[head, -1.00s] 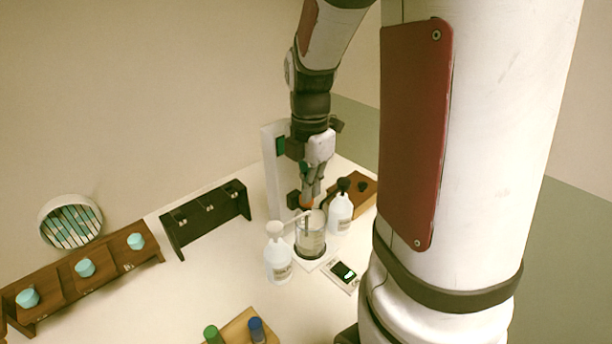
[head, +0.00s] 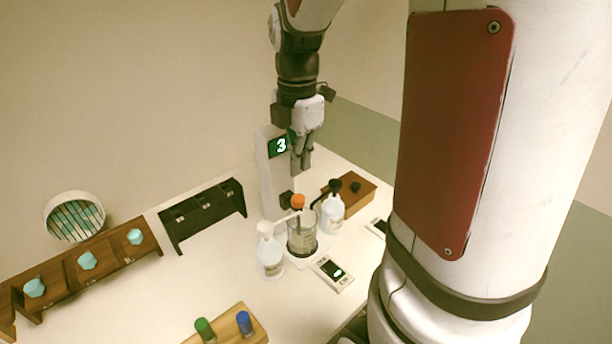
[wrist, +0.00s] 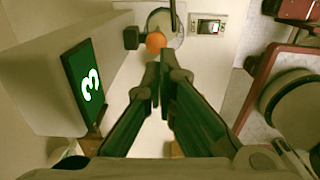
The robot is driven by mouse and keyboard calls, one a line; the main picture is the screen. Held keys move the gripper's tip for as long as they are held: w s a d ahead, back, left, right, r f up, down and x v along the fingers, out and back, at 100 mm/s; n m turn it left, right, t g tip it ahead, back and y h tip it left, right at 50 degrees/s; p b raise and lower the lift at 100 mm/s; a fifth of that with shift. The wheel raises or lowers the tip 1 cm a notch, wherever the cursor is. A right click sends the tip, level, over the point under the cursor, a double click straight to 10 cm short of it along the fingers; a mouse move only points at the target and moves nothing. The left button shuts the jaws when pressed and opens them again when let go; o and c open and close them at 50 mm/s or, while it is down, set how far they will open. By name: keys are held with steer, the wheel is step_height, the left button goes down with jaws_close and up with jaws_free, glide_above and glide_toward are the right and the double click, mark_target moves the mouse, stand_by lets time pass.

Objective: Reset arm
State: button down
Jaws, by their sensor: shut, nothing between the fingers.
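My gripper (head: 301,170) hangs from my arm, pointing down, above the back right of the white table in the head view. Its fingers are closed together and empty, as the wrist view (wrist: 161,85) also shows. Below it is a glass beaker (head: 302,243) with an orange-topped rod (head: 297,201) standing in it. The orange top shows just beyond my fingertips in the wrist view (wrist: 155,41), apart from them. Beside the gripper stands a white upright stand with a green display (head: 278,146) reading 3, which also shows in the wrist view (wrist: 84,84).
White pump bottles (head: 270,258) (head: 332,213) flank the beaker. A brown block (head: 356,190), black rack (head: 204,213), wooden rack with teal caps (head: 107,268) and wooden block with green and blue caps (head: 228,325) surround open tabletop.

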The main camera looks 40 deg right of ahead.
step_height(320, 180, up, 6)
steer(key=shift+d, duration=0.15)
steer(key=shift+r, duration=0.1)
steer(key=s+a+r+m+t, duration=0.2)
steer(key=s+a+m+t, duration=0.3)
steer(key=s+a+m, duration=0.7)
steer(key=shift+s+a+m, duration=0.2)
steer(key=shift+a+m, duration=0.65)
steer(key=shift+m, duration=2.35)
steer(key=shift+r, duration=0.1)
